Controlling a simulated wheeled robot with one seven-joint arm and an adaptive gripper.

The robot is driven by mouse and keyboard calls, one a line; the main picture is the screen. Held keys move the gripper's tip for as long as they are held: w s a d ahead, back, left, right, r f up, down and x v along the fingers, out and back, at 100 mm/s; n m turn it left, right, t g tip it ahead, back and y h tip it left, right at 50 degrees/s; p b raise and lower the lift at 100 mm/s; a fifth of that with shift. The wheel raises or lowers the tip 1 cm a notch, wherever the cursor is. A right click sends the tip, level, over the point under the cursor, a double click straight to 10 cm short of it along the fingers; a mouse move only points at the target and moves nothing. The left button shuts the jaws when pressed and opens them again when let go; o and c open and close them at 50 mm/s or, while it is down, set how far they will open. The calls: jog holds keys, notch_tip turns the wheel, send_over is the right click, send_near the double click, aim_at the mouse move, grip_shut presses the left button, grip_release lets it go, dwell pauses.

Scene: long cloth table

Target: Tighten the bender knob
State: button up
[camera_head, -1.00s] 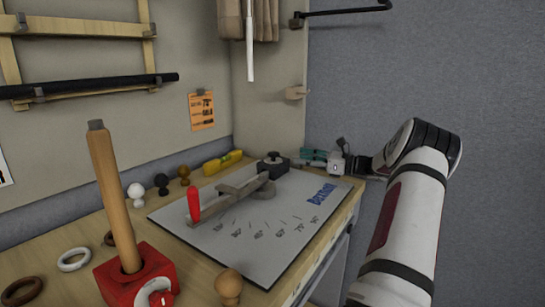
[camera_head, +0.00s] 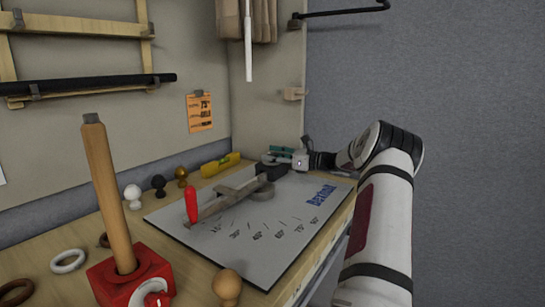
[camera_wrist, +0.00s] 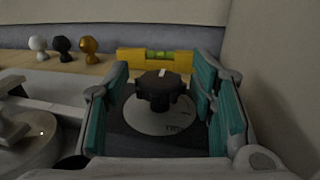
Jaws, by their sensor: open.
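The bender knob (camera_wrist: 157,91) is a black lobed knob with a white mark on top. It stands on a pale round dial (camera_wrist: 158,121) on a dark block in the wrist view. My gripper (camera_wrist: 160,100) is open, with one teal-padded finger on each side of the knob and visible gaps between. In the head view my gripper (camera_head: 280,155) is at the far end of the bender board and hides most of the knob. The bender (camera_head: 235,195) has a grey arm with a red handle (camera_head: 192,204) and lies on a grey angle-marked board (camera_head: 250,247).
A yellow level (camera_head: 220,165) and white, black and gold knobs (camera_head: 157,185) stand along the back wall. A red block (camera_head: 103,283) with a wooden post, rings (camera_head: 68,260) and a wooden knob (camera_head: 227,287) are nearer. A wall panel rises close beyond the gripper.

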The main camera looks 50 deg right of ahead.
jog(key=c, duration=1.2)
